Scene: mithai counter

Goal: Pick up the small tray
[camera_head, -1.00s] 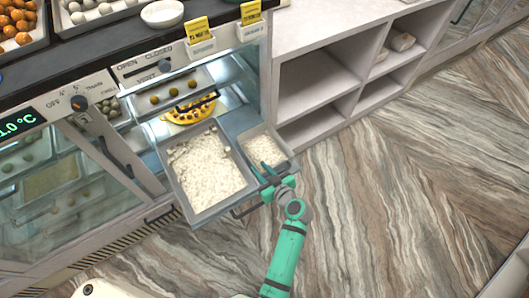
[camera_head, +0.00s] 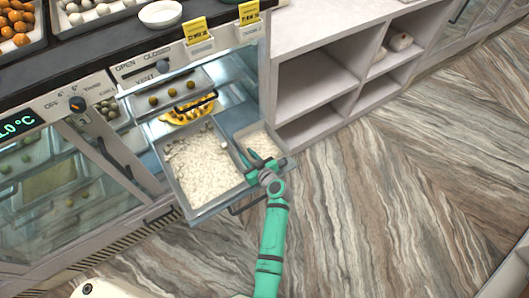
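The small tray (camera_head: 283,158) is a grey metal tray with white contents. It sits at the right side of a pulled-out drawer, beside a larger tray (camera_head: 226,193) filled with white pieces. My green gripper (camera_head: 256,161) is at the small tray's front left, over the edge between the two trays. One finger shows over the white contents. The fingertips are small and partly hidden, so I cannot tell whether they are apart or touching the rim. The tray rests in the drawer.
The drawer handle (camera_head: 246,206) is below my gripper. A yellow plate of sweets (camera_head: 190,110) and another tray stand inside the lit cabinet behind. White open shelves (camera_head: 318,85) stand to the right. The wood-patterned floor (camera_head: 400,200) is clear.

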